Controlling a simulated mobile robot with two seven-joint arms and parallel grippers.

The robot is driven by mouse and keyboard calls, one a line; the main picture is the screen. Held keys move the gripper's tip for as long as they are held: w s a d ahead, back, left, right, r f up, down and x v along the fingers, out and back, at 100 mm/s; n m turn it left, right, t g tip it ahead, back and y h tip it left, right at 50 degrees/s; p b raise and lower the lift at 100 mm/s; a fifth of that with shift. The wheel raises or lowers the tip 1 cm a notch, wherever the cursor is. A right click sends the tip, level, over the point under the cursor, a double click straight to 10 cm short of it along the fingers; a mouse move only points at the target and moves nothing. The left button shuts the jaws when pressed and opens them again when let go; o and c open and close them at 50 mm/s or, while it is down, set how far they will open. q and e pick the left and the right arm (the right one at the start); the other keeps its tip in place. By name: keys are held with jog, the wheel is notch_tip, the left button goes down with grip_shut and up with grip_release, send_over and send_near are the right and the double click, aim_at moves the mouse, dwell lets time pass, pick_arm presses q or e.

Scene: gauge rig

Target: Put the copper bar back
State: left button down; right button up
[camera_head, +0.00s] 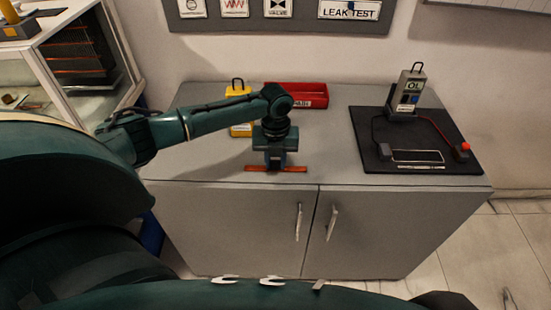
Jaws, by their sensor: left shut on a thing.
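The copper bar (292,169) is a thin reddish-orange strip lying left to right near the front edge of the grey cabinet top. My left gripper (274,165) points down from above and is shut on the middle of the bar, hiding that part. The bar's two ends stick out on either side of the gripper. I cannot tell whether the bar touches the cabinet top or is just above it. A black board (360,128) on the right of the cabinet top has an empty white-outlined rectangle near its front. My right gripper is not in view.
A meter (408,90) reading "OL" stands on the board, with a red-topped post (464,149) and a dark post (385,152). The cabinet top (325,145) between bar and board is clear.

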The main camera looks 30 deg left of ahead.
aim_at(276, 162)
pick_arm(q)
jog(key=c, duration=1.2)
grip_release()
jog(key=shift+o, duration=0.2)
notch_tip(276, 162, up, 12)
jog(key=s+d+f+n+t+h, duration=0.25)
jog(key=d+f+n, duration=0.25)
jog(key=d+f, duration=0.3)
jog(key=s+d+f+n+t+h, duration=0.25)
jog(key=d+f+n, duration=0.25)
jog(key=d+f, duration=0.3)
jog(key=s+n+t+y, duration=0.1)
jog(key=s+n+t, duration=0.4)
jog(key=s+n, duration=0.9)
jog(key=f+n, duration=0.1)
jog(key=n, duration=0.1)
jog(key=shift+d+n+t+y, duration=0.15)
jog(key=shift+n+t+y, duration=0.15)
jog(key=shift+n, duration=0.1)
